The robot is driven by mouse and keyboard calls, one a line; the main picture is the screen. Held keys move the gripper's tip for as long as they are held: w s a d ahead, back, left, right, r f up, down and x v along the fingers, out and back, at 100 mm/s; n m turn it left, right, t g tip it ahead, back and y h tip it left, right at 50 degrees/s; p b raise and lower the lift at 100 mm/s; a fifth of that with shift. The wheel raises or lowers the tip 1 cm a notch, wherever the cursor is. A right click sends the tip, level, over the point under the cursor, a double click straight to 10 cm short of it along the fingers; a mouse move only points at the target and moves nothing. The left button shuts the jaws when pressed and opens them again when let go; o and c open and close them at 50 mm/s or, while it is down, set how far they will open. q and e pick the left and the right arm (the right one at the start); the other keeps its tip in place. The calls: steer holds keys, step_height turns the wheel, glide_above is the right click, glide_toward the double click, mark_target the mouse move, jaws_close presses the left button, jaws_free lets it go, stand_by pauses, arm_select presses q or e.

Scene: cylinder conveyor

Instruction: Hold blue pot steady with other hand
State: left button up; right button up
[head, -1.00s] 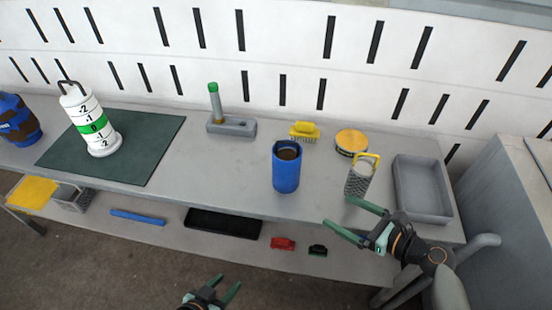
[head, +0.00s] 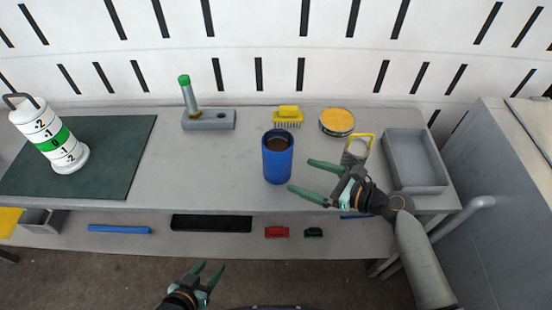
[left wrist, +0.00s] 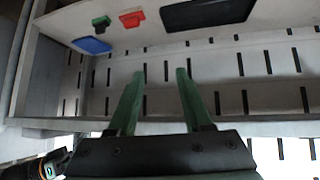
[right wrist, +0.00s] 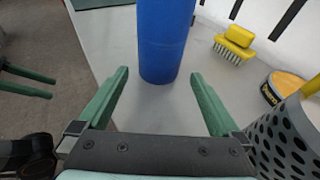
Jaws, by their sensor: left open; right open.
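The blue pot (head: 277,165) stands upright near the middle of the bench, with brown contents showing inside. Its lower part also shows in the right wrist view (right wrist: 163,45), ahead between my right fingers. My right gripper (head: 302,176) is open at the bench's front edge, just right of the pot. Its fingers point at the pot, with a gap left. My left gripper (head: 212,268) is open and empty, low in front of the bench and below the pot. In the left wrist view its fingers (left wrist: 155,95) point toward the lower shelf. The pot is not visible there.
A perforated grater-like cylinder (right wrist: 285,140) stands close to my right gripper.

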mark_target(289, 171)
steer(key=b+x, duration=0.2)
steer(key=x, duration=0.2)
steer(key=shift+w+f, duration=0.1)
steer(key=shift+f, duration=0.15)
steer(key=x, duration=0.3)
steer(key=shift+r, duration=0.2)
arm_select(q)
steer(key=shift+w+d+f, duration=0.45)
steer(key=shift+w+d, duration=0.25)
steer(key=shift+d, duration=0.1)
arm_select(e)
steer(key=shift+w+a+f, duration=0.2)
steer(key=shift+w+a, duration=0.1)
steer(key=shift+a, duration=0.15)
arm_select(q)
steer(key=shift+s, duration=0.1)
arm_select(e)
steer(key=c, duration=0.6)
steer(key=o, duration=0.4)
steer(key=shift+c, duration=0.2)
arm_select(q)
steer(key=shift+s+f, duration=0.1)
arm_select(e)
steer(key=c, duration=0.9)
steer(key=shift+c, duration=0.2)
